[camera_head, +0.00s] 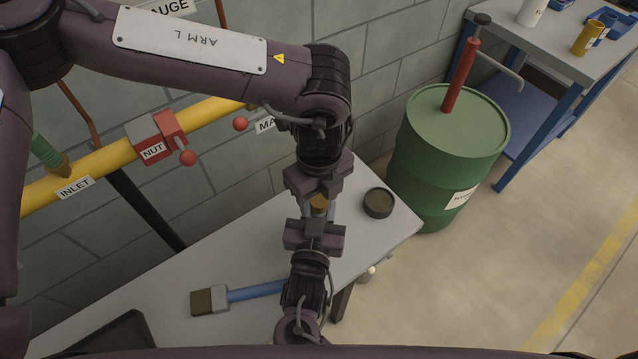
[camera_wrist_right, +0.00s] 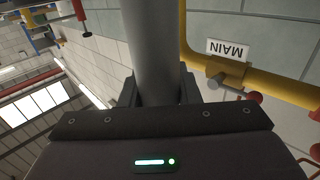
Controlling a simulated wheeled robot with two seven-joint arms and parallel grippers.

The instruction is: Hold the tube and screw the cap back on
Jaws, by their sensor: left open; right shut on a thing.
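The tube (camera_wrist_right: 150,50) is a plain grey cylinder standing between the fingers of my right gripper (camera_wrist_right: 155,90) in the right wrist view. In the head view my right gripper (camera_head: 315,224) comes from below, shut on the tube, which is mostly hidden there. A small ochre-brown piece that looks like the cap (camera_head: 318,204) shows between my two grippers. My left gripper (camera_head: 318,190) is open, coming from above, close to that piece. I cannot tell whether the cap sits on the tube or is threaded.
The grey bench (camera_head: 160,290) holds a round dark dish (camera_head: 378,202), a blue-handled brush (camera_head: 240,294) and a dark tray (camera_head: 115,335). A yellow pipe (camera_head: 100,172) with valves runs along the wall behind. A green drum (camera_head: 450,140) stands beyond the bench's right end.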

